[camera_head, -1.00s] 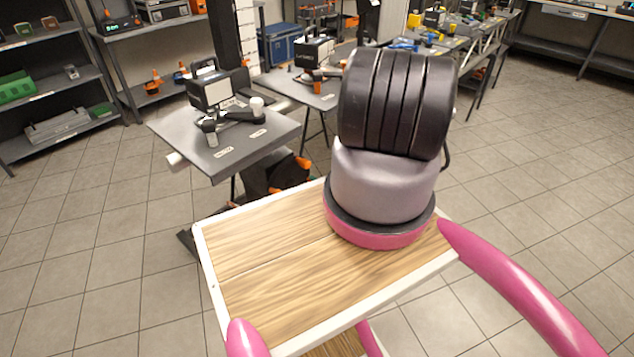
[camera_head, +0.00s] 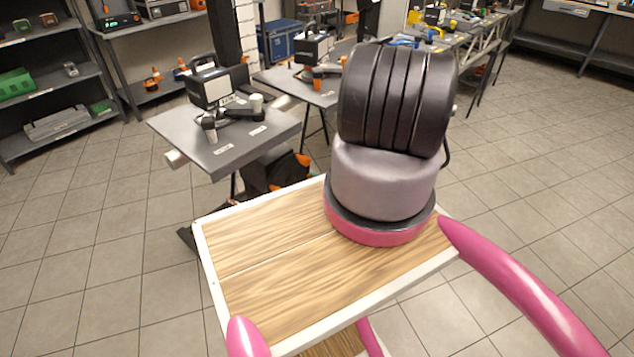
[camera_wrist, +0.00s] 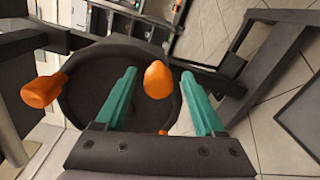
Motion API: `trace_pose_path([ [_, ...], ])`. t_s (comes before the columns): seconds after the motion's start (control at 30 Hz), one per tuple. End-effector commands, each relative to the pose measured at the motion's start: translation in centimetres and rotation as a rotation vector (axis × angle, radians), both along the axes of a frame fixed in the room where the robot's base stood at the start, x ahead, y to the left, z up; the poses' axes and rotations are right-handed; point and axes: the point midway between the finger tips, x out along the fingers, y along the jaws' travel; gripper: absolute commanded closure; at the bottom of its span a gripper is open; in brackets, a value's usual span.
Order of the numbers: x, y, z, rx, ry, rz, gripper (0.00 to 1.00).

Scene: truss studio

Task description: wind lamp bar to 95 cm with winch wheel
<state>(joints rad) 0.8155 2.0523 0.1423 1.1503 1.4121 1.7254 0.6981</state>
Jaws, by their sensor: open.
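The winch wheel (camera_wrist: 88,88) is a dark round disc that fills the left middle of the wrist view. It carries orange knobs: one knob (camera_wrist: 42,91) at the left and another (camera_wrist: 157,82) in the middle. A bit of orange also shows low at the wheel's edge. My gripper (camera_wrist: 159,73) is open, with two teal fingers on either side of the middle knob. I cannot tell whether they touch it. In the head view a dark shape with orange parts (camera_head: 272,172), probably the wheel, shows below a grey tabletop. I cannot make out the lamp bar or a height reading.
The grey tabletop (camera_head: 190,152) bears a black device with a pale screen (camera_head: 211,91). Dark beams (camera_wrist: 265,80) stand right of the wheel in the wrist view. Shelves (camera_head: 60,85) line the left. Open tiled floor (camera_head: 545,180) lies to the right.

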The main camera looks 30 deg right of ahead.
Motion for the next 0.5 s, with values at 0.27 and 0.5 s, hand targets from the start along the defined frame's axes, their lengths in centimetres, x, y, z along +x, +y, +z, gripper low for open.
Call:
trace_pose_path([
  [0.27, -5.0, -1.9, 0.2, 0.002, 0.003, -0.006, 0.29],
  [0.5, -8.6, -3.2, 0.3, -0.002, 0.001, -0.005, 0.29],
])
